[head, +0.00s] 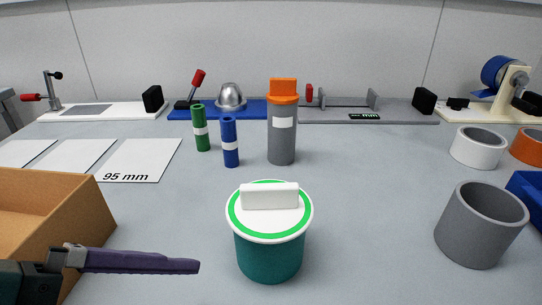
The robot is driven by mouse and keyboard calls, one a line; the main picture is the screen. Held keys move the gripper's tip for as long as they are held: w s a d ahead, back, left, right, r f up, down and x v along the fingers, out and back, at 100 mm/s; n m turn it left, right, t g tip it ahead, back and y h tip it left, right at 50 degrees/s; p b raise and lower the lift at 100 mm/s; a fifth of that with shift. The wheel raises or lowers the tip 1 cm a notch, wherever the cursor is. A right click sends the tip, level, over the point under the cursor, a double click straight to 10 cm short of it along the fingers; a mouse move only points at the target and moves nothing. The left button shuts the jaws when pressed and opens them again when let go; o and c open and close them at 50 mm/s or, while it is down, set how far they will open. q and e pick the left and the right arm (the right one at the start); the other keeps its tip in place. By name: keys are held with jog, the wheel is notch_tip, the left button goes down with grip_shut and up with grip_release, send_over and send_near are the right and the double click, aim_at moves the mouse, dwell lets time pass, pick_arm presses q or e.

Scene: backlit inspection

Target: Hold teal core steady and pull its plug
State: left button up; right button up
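The teal core (268,258) stands upright on the grey table at the front middle. Its plug (244,219) is a white disc with a green ring and a raised white grip bar, and it sits on the core's top. My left gripper (194,266) reaches in from the lower left, its dark finger pointing right at the core's side. A gap of table shows between fingertip and core. Only one finger outline shows, so its opening is unclear. My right gripper is not in view.
A cardboard box (30,225) stands at the left, beside my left gripper. Behind the core are a grey bottle with orange cap (282,140), a blue tube (229,145) and a green tube (200,137). A grey ring (466,232) stands at right. Table around the core is clear.

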aim_at(238, 250)
pick_arm(q)
jog(key=w+n+h+b, duration=0.1)
jog(key=n+b, duration=0.1)
jog(key=n, duration=0.1)
jog(key=w+f+n+t+h+b, duration=0.1)
jog(key=w+n+b, duration=0.1)
jog(key=n, duration=0.1)
jog(key=w+n+t+h+b, duration=0.1)
jog(key=w+n+b, duration=0.1)
jog(key=n+b, duration=0.1)
jog(key=shift+w+d+f+n, duration=0.2)
jog(key=shift+d+f+n, duration=0.1)
jog(key=shift+f+n, duration=0.1)
jog(key=shift+w+r+n+t+h+b, duration=0.3)
jog(key=shift+w+n+h+b, duration=0.25)
jog(key=shift+n, duration=0.25)
jog(key=b+x, duration=0.3)
jog(key=x, duration=0.2)
jog(key=shift+d+f, duration=0.1)
jog(key=shift+f, duration=0.05)
jog(key=p+x, duration=0.1)
jog(key=x, duration=0.2)
jog(key=shift+d, duration=0.15)
jog(key=shift+w+d+f, duration=0.1)
jog(key=shift+w+d, duration=0.3)
jog(key=shift+d, duration=0.1)
grip_shut()
jog(key=shift+f+p, duration=0.2)
jog(key=shift+p, duration=0.1)
